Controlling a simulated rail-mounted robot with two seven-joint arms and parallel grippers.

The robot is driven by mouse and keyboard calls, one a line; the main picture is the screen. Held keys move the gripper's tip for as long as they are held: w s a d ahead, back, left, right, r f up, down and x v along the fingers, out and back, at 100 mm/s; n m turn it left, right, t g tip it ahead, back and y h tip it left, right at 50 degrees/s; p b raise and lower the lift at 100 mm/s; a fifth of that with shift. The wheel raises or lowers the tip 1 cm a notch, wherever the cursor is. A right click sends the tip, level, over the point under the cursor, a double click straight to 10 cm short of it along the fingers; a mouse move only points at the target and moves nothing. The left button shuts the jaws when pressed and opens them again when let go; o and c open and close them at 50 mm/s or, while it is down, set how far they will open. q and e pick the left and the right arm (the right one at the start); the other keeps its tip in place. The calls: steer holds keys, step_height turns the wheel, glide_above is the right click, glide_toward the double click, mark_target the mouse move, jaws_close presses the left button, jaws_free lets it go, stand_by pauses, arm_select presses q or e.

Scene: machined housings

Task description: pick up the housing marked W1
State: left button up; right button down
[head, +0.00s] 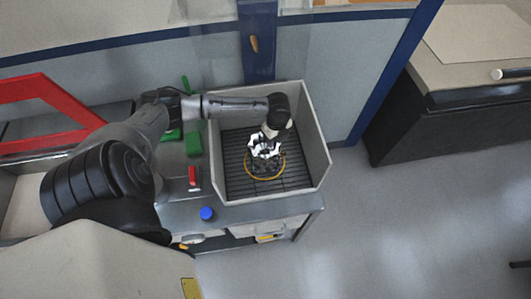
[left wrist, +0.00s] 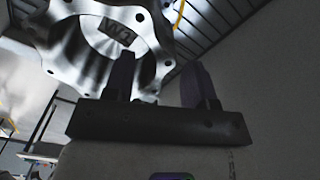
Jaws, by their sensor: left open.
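The housing marked W1 (left wrist: 92,48) is a shiny metal flanged part with bolt holes and a dark W1 plate in its round recess. It fills the upper left of the left wrist view. In the head view a bright metal housing (head: 255,152) sits in the grey bin, partly hidden under my left gripper (head: 265,148). My left gripper is open, and its two dark fingers also show in the left wrist view (left wrist: 160,70). One finger overlaps the housing's rim and the other stands right of it. I cannot tell whether they touch it. My right gripper is out of view.
The grey bin (head: 318,150) has high walls around the gripper and a dark ribbed floor with a yellow ring (head: 267,176). Left of it on the bench are green blocks (head: 193,144), a red-handled item (head: 194,178) and a blue round item (head: 207,213).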

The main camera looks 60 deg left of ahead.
arm_select(q)
steer(key=shift+d+f, duration=0.1)
steer(key=shift+f, duration=1.7)
jaws_close()
steer(key=shift+r, duration=0.1)
